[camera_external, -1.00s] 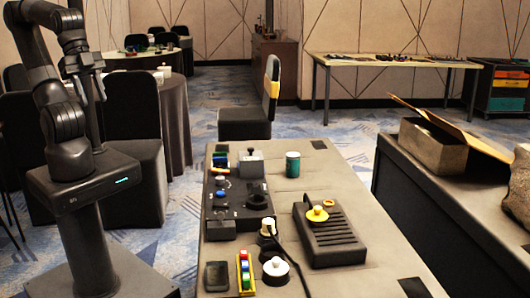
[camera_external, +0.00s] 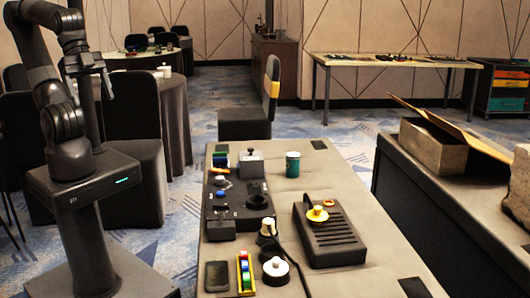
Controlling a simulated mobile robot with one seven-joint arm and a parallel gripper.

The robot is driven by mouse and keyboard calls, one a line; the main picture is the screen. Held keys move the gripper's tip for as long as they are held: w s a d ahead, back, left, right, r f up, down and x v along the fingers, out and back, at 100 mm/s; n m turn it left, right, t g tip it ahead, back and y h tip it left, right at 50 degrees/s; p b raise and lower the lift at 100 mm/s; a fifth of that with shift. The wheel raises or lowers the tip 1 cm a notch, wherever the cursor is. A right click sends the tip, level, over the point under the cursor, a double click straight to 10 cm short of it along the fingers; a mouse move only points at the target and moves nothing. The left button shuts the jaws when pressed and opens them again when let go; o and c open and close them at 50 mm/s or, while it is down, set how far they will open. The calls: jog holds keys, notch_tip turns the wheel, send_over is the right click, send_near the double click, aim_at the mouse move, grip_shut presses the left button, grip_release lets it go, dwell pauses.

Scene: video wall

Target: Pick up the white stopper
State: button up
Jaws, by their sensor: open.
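A round white lid-like piece with a small knob (camera_external: 276,267) lies near the front of the long table; it looks most like the white stopper. A smaller white piece (camera_external: 268,227) stands just behind it, beside a dark cable, and I cannot tell for certain which is the stopper. My gripper (camera_external: 93,94) is raised at the left, above and well away from the table. It is open, and nothing shows between its fingers.
The long grey table (camera_external: 340,185) holds a black ridged block with a yellow knob (camera_external: 317,214), a green can (camera_external: 292,164), a colored button strip (camera_external: 245,272) and a dark control panel (camera_external: 235,205). A black chair (camera_external: 245,122) stands behind it. The table's right side is mostly clear.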

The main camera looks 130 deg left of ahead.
jog(key=w+a+r+m+g, duration=0.1)
jog(key=w+a+r+m, duration=0.15)
jog(key=w, duration=1.15)
jog(key=m+g+h, duration=0.1)
jog(key=m+g, duration=0.3)
jog(key=m, duration=0.3)
send_over(277, 259)
jog(key=s, duration=0.1)
notch_tip(277, 259, down, 27)
jog(key=shift+n, duration=0.25)
jog(key=f, duration=0.7)
jog(key=w+f, duration=0.1)
jog(key=f, duration=0.2)
jog(key=shift+d+f, duration=0.1)
jog(key=shift+f, duration=0.25)
jog(key=shift+c, duration=0.6)
jog(key=c, duration=0.9)
